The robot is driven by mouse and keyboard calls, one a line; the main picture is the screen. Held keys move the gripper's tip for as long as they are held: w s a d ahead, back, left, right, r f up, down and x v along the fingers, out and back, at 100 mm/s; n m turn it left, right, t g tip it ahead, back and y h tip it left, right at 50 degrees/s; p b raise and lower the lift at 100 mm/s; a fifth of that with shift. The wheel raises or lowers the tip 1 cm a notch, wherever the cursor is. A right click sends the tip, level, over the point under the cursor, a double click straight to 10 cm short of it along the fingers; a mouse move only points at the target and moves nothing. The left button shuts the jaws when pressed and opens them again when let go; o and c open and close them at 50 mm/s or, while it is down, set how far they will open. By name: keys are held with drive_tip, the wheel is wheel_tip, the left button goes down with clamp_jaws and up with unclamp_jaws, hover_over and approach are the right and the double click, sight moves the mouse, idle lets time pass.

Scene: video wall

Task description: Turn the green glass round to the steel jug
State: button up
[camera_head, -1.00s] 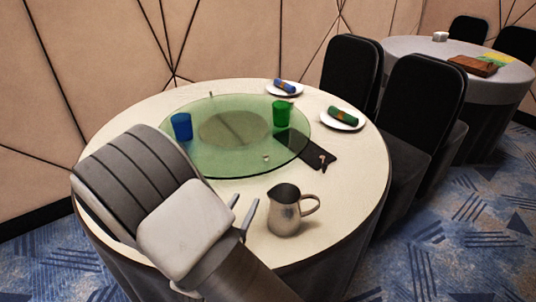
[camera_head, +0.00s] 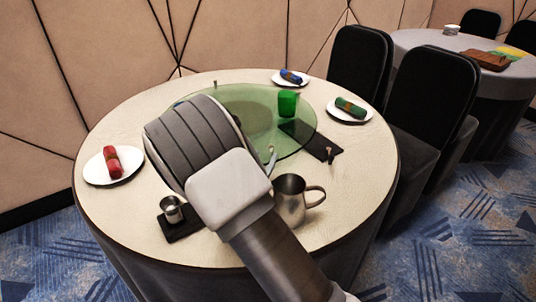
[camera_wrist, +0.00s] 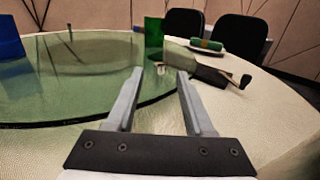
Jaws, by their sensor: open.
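The green glass (camera_head: 288,103) stands upright near the right rim of a clear green glass turntable (camera_head: 240,98); in the wrist view it (camera_wrist: 153,36) is beyond the fingertips. The steel jug (camera_head: 290,203) stands on the cloth in front of the turntable, just right of my arm, handle to the right. My gripper (camera_wrist: 160,72) is open and empty, its fingers over the turntable's near rim. A small upright knob (camera_wrist: 160,67) on the turntable shows between the fingertips, apart from them as far as I can tell. In the head view my arm hides part of the turntable and most of my gripper.
A blue glass (camera_wrist: 10,40) stands on the turntable. Plates with rolled napkins, red (camera_head: 112,162), blue (camera_head: 291,77) and green (camera_head: 350,109), lie around the table. A dark mat (camera_head: 325,146) lies right of the turntable. A small metal cup (camera_head: 172,209) stands left of my arm. Black chairs (camera_head: 430,95) stand right.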

sight(270, 148)
drive_tip(key=shift+x, duration=1.9)
clamp_jaws()
